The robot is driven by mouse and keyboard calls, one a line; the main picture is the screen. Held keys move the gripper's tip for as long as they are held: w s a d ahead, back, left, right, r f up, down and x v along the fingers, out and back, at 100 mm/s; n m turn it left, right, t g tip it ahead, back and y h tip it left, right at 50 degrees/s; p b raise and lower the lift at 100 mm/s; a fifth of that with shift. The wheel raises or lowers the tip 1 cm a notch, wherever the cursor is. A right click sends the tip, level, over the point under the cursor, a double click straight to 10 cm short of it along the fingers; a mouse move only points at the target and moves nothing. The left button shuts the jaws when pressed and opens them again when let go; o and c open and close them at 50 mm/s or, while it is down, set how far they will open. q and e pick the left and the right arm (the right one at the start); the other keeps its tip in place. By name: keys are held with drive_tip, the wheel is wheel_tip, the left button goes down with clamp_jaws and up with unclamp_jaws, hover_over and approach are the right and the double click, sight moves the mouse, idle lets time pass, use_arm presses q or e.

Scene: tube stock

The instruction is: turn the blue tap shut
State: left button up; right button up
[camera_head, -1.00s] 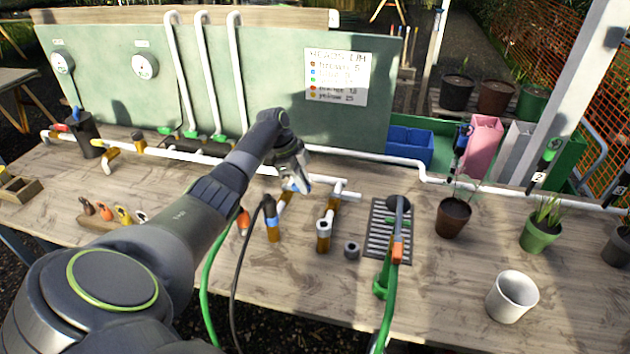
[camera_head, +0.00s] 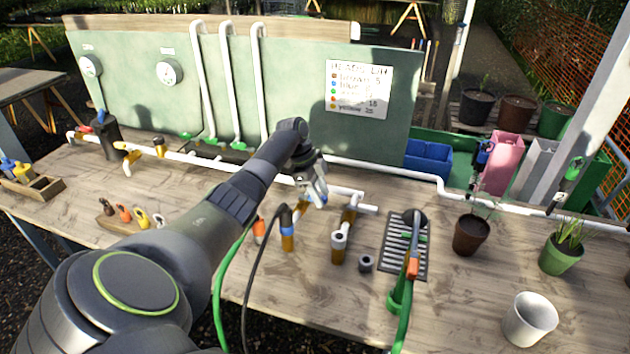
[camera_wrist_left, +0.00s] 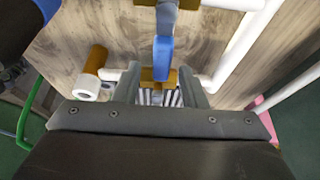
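The blue tap lever (camera_wrist_left: 163,57) shows in the left wrist view. It is a blue bar lying in line with the gap between my fingers, over a brass-coloured fitting (camera_wrist_left: 147,74) on white pipe. In the head view only a small blue part (camera_head: 321,187) shows beside my gripper. My left gripper (camera_head: 318,194) is over the short pipe branches at the middle of the bench. Its two fingers (camera_wrist_left: 160,92) are apart, one on each side of the lever's line. I cannot tell whether they touch it. My right gripper is not in view.
Upright pipe stubs (camera_head: 339,242), a blue-ringed hose end (camera_head: 287,230) and a grey ring (camera_head: 366,263) stand close by. A drain grate (camera_head: 393,254) with a green hose is to the right. A white mug (camera_head: 530,318) and plant pots (camera_head: 471,236) stand farther right.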

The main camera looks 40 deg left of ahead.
use_arm(q)
drive_tip(key=b+v, duration=0.4)
drive_tip(key=v, duration=1.3)
drive_tip(key=shift+r, duration=0.25)
